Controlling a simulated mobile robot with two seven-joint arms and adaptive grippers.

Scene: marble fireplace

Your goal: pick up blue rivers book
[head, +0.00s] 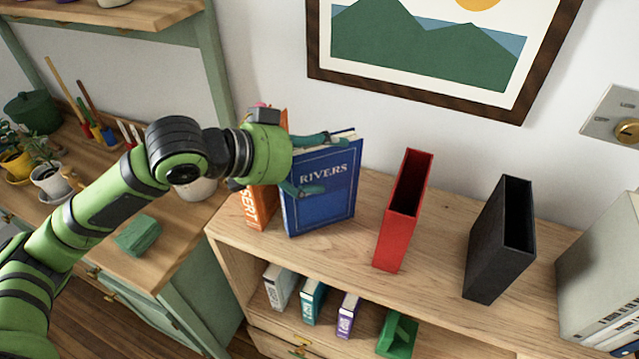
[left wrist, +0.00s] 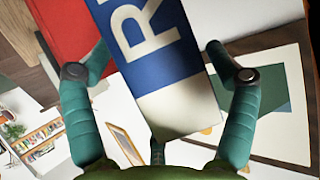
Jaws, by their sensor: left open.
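The blue book marked RIVERS (head: 322,186) stands upright on the wooden shelf top, beside an orange book (head: 262,207) at its left. My left gripper (head: 322,164) is at the upper part of the blue book, with one finger over its top edge and the other across its front cover. In the left wrist view the blue book (left wrist: 150,40) and its white page edge lie between the two teal fingers (left wrist: 158,72). The fingers are open, with gaps visible on both sides of the book. My right gripper is not in view.
A red holder (head: 402,210) and a black holder (head: 500,240) stand to the right on the wooden shelf top (head: 440,225), with bare wood between them. Small books (head: 313,300) sit on the shelf below. A framed picture (head: 430,50) hangs behind.

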